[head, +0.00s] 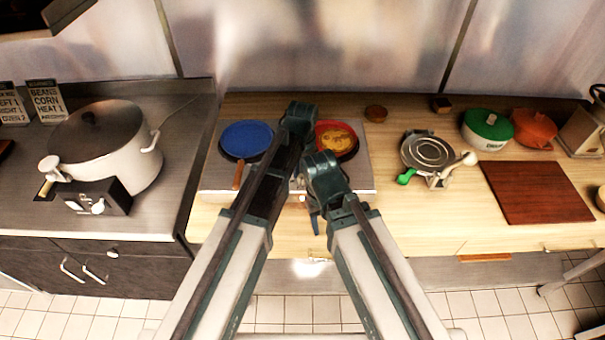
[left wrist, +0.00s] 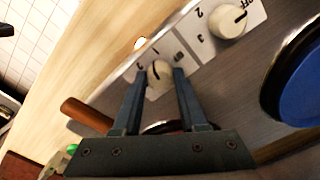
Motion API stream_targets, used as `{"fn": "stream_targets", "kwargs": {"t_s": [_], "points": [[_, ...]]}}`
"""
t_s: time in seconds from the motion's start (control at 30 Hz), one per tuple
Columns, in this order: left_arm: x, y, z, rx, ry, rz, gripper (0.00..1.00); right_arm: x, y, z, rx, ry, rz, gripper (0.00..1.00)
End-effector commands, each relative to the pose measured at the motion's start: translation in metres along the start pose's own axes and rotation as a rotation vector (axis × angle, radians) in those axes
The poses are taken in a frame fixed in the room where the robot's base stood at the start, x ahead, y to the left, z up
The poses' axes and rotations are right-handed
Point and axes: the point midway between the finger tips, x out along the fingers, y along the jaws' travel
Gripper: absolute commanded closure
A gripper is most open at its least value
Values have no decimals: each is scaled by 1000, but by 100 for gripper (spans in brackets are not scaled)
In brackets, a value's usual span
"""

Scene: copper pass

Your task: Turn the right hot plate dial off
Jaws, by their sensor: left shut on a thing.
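The right hot plate dial (left wrist: 160,74) is a small pale knob on the hot plate's front panel, seen in the left wrist view. My left gripper (left wrist: 161,71) has a fingertip on each side of it and is shut on it. The fingers and the knob hide part of its printed scale; I cannot tell its exact setting. The other dial (left wrist: 230,20) stands apart, beside its OFF, 2 and 3 marks. In the head view the hot plate (head: 215,181) is partly hidden by my arms. My right gripper's jaws cannot be made out in the head view.
A blue pan (head: 246,139) and a red pan (head: 351,141) with yellow food sit on the hot plate. A white pot (head: 140,172) stands at left.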

Motion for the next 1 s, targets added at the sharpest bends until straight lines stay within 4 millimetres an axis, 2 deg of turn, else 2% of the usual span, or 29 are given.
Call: {"fn": "stream_targets", "kwargs": {"t_s": [1.0], "points": [[0,0,0,958,0,0,100,0,0,0,0,0,0,46]]}}
